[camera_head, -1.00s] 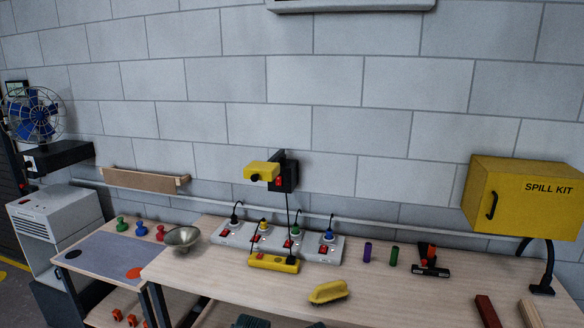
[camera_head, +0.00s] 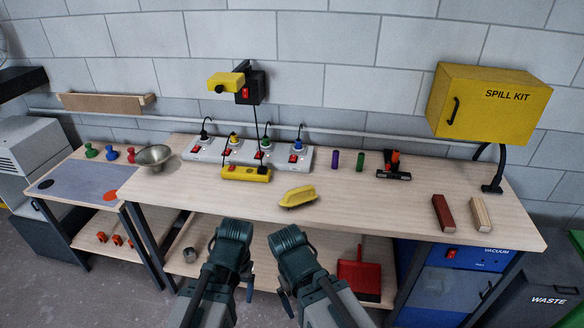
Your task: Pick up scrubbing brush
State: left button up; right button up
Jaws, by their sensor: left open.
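The scrubbing brush (camera_head: 298,196) is yellow and lies alone on the wooden workbench top (camera_head: 380,205), near its front edge. My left gripper (camera_head: 249,290) shows small and dark at the lower middle, beside my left arm. It is open, below and in front of the bench edge, and well apart from the brush. My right gripper (camera_head: 286,303) is mostly hidden by my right arm, and its jaws cannot be made out. Nothing touches the brush.
Behind the brush are a yellow switch box (camera_head: 246,174) and power strips (camera_head: 204,150). A metal bowl (camera_head: 154,157) stands left. Purple (camera_head: 334,160) and green (camera_head: 360,160) cylinders, a red block (camera_head: 443,213) and a wooden block (camera_head: 480,213) stand right. The bench around the brush is clear.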

aim_at(294, 197)
jog(key=i+j, duration=0.1)
jog(key=i, duration=1.05)
jog(key=j+u, duration=0.05)
jog(key=j, duration=0.05)
